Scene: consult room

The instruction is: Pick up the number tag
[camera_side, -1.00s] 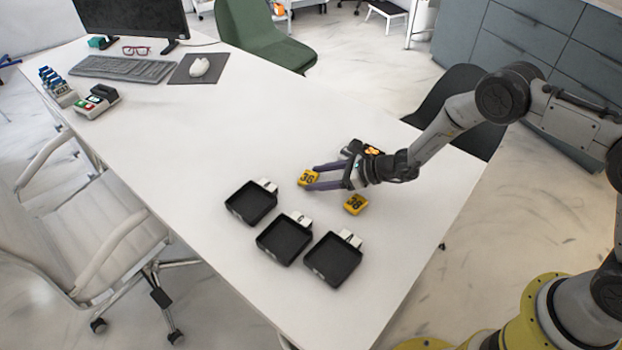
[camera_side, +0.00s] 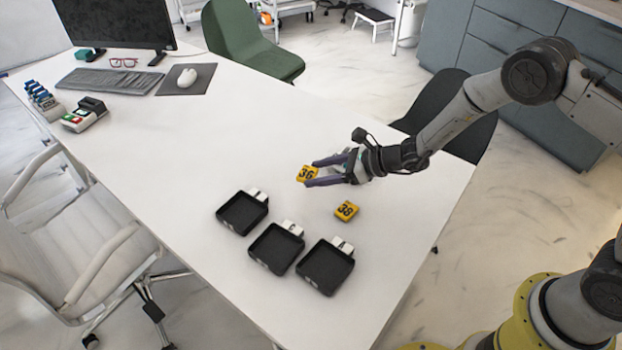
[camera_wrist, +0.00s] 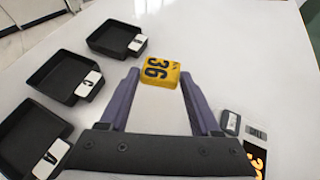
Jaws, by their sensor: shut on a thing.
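A yellow number tag marked 36 (camera_side: 307,174) is held between the purple fingertips of my gripper (camera_side: 311,175), a little above the white table. In the wrist view the same tag (camera_wrist: 160,74) sits squarely between both fingertips (camera_wrist: 160,77), with its number turned sideways. A second yellow tag, marked 38 (camera_side: 347,211), lies flat on the table, below my gripper in the side picture. I cannot make out that second tag in the wrist view.
Three black trays with white label blocks (camera_side: 243,213) (camera_side: 276,250) (camera_side: 325,268) stand in a row near the table's front-left edge. A thing with a barcode and orange display (camera_wrist: 250,145) is at lower right in the wrist view. The table's (camera_side: 200,140) middle is clear.

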